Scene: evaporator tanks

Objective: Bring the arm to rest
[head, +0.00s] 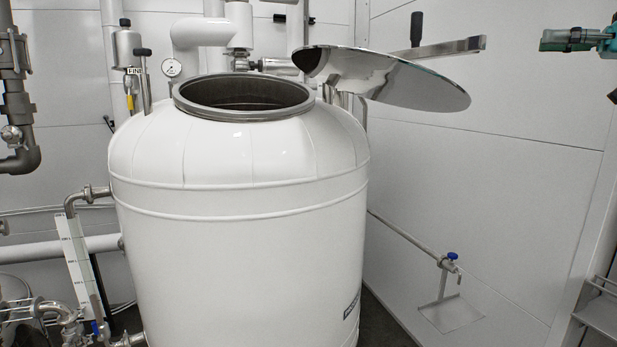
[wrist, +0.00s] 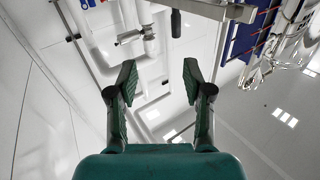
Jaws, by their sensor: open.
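My gripper (head: 556,40) shows at the upper right of the head view, teal with dark fingers, pointing left. It is in the air, right of the tank's raised lid and apart from it. In the wrist view my gripper (wrist: 158,78) has its two fingers spread, with nothing between them. The large white tank (head: 240,240) stands in the middle of the head view with its round opening uncovered. Its shiny round lid (head: 400,80) is swung to the right of the opening. The lid's lever with a black grip (head: 416,28) sticks up above it. Most of my arm is out of view.
A pressure gauge (head: 171,67) and white pipes stand behind the tank. A pipe with a blue valve (head: 452,256) runs low along the right wall. A blue rack (wrist: 248,32) shows at the wrist view's upper right. The space around my gripper looks free.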

